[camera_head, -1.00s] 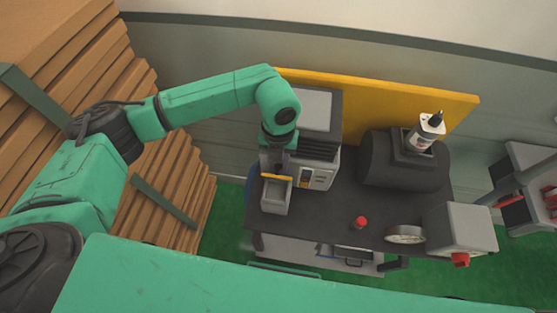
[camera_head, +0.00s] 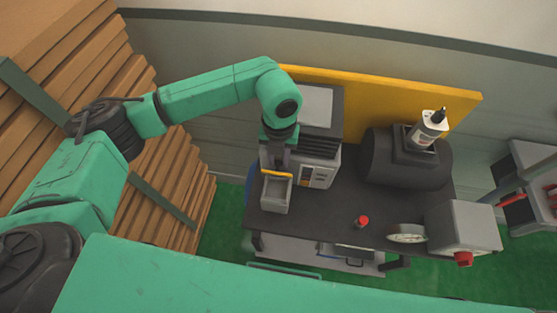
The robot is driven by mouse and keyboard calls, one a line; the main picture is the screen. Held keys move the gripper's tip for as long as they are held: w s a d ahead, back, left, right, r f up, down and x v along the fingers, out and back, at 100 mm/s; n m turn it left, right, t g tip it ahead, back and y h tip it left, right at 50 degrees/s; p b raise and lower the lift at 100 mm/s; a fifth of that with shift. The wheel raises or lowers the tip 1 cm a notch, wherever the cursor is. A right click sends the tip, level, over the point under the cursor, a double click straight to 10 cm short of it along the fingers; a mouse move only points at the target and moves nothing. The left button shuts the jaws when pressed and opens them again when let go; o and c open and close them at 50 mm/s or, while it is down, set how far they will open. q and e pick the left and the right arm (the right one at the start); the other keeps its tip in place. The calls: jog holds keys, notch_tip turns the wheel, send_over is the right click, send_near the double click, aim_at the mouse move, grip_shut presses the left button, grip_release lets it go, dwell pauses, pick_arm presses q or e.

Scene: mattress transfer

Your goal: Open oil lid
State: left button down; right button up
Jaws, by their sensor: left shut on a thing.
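The small grey box (camera_head: 274,199) stands at the left end of a dark table, against the front of a grey machine. Its top looks open, and a yellow-edged lid (camera_head: 277,173) stands along its rear side. My left gripper (camera_head: 279,162) points down from behind the box and is shut on the lid; the fingertips are small and partly hidden. A white bottle with a dark tip (camera_head: 432,127) leans in a holder on a black cylindrical tank at the table's right rear. My right gripper is not in view.
The dark table (camera_head: 325,205) has bare room in its middle. A small red-capped item (camera_head: 362,221), a round gauge (camera_head: 406,234) and a grey box with a red knob (camera_head: 464,226) are along its front. Stacked brown boards (camera_head: 165,185) stand at left; a yellow panel (camera_head: 400,92) stands behind.

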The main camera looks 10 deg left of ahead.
pick_arm(q)
jog(key=shift+w, duration=0.4)
jog(key=shift+r, duration=0.15)
jog(key=c, duration=0.7)
grip_release()
jog(key=shift+w, duration=0.2)
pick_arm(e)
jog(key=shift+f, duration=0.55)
